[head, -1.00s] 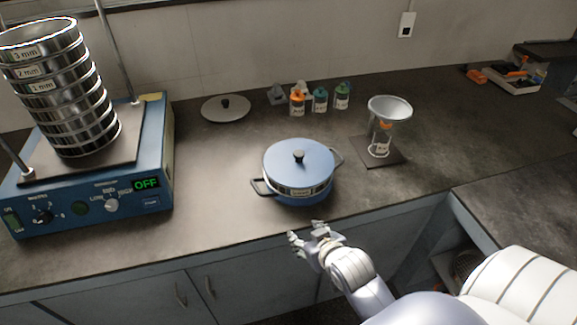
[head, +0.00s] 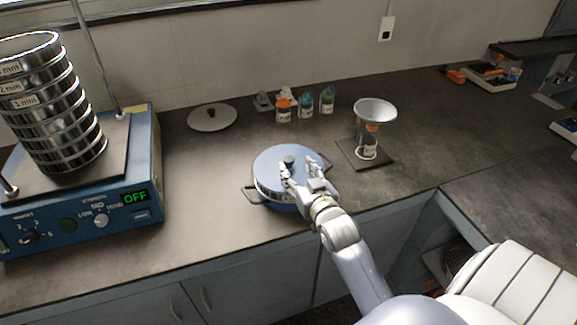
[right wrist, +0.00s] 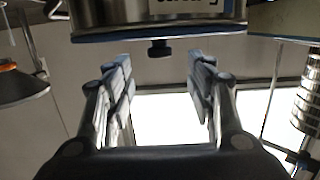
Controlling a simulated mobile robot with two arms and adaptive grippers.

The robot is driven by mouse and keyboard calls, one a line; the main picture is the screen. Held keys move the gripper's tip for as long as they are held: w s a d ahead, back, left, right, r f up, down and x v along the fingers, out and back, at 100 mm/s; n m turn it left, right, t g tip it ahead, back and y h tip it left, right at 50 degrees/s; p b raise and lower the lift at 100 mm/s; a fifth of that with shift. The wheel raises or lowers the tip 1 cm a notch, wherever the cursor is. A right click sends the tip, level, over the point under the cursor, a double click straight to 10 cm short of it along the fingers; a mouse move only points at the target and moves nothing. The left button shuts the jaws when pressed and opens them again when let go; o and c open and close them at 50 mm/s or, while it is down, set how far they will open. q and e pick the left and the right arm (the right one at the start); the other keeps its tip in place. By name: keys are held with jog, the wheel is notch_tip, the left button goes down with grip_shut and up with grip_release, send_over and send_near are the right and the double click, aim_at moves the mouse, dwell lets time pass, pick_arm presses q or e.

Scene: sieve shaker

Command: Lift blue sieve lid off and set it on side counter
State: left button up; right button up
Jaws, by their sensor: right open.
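The blue sieve lid (head: 270,166) sits on a blue, two-handled round pan with a label band on the main counter. Its dark knob (head: 289,160) points up. My right gripper (head: 302,171) is open and empty, over the lid's right front part with its fingers reaching toward the knob. In the right wrist view, which looks upside down, the knob (right wrist: 160,48) shows just beyond the gap between the open fingers (right wrist: 160,72). It is not held. The side counter (head: 520,195) is at the right. My left gripper is not in view.
A sieve stack (head: 55,110) stands on a blue shaker (head: 90,215) reading OFF at left. A grey lid (head: 211,118) lies behind the pan. Small bottles (head: 306,106) stand at the back. A funnel stand (head: 374,115) is right of the pan. The side counter's visible top is mostly clear.

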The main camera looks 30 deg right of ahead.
aim_at(289, 160)
jog(key=shift+f+p+x, duration=0.15)
jog(key=shift+p+x, duration=0.15)
jog(key=shift+x, duration=1.15)
jog(key=shift+f+p+x, duration=0.1)
jog(key=shift+p+x, duration=0.15)
jog(key=shift+x, duration=1.25)
jog(key=shift+s, duration=0.1)
jog(key=shift+c, duration=0.6)
grip_shut()
